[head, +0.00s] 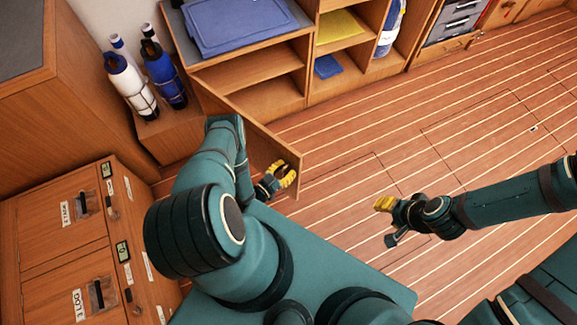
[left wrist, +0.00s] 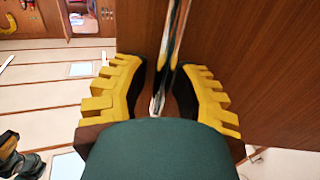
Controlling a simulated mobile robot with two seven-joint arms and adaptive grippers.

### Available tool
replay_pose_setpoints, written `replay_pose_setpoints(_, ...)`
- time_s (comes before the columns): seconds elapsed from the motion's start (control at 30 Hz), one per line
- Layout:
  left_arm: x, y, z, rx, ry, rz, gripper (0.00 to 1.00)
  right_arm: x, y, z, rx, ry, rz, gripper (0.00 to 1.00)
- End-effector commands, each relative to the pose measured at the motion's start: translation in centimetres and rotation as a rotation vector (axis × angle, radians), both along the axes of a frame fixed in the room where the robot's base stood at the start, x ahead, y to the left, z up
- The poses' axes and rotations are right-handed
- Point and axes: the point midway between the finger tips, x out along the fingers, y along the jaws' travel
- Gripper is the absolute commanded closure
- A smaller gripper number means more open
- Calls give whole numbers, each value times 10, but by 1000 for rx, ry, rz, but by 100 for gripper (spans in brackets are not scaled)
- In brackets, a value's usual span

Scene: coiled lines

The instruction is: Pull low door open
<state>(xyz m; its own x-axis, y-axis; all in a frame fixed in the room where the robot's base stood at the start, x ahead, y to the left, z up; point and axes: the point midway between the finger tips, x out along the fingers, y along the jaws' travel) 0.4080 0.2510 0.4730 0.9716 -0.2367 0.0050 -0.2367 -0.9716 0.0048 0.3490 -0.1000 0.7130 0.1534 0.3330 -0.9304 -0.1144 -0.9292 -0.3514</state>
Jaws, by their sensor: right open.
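The low door (head: 258,135) is a brown wooden panel standing out from the low cabinet, swung partly open. My left gripper (head: 284,175) is at the door's near face, close to its free end. In the left wrist view, its yellow-and-black fingers (left wrist: 168,95) lie on both sides of a thin upright metal handle (left wrist: 178,45) and look closed on it. The door face (left wrist: 250,60) shows behind the handle. My right gripper (head: 388,208) is open and empty above the floor, to the right of and apart from the door.
Bottles (head: 132,85) stand in a wooden holder left of the door. A wooden cabinet (head: 75,235) with labelled panels is at the lower left. The plank floor (head: 370,130) to the right is clear.

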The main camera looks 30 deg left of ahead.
Motion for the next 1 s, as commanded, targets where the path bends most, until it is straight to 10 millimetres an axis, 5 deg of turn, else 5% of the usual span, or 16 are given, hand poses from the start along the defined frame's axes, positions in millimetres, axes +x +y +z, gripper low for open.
replay_pose_setpoints(0.37,-6,2,0,0,1,1,75,1,0,0,0,-1,0,53)
replay_pose_setpoints(1.0,-108,27,-2,0,2,1,75,1,0,0,0,-1,0,53)
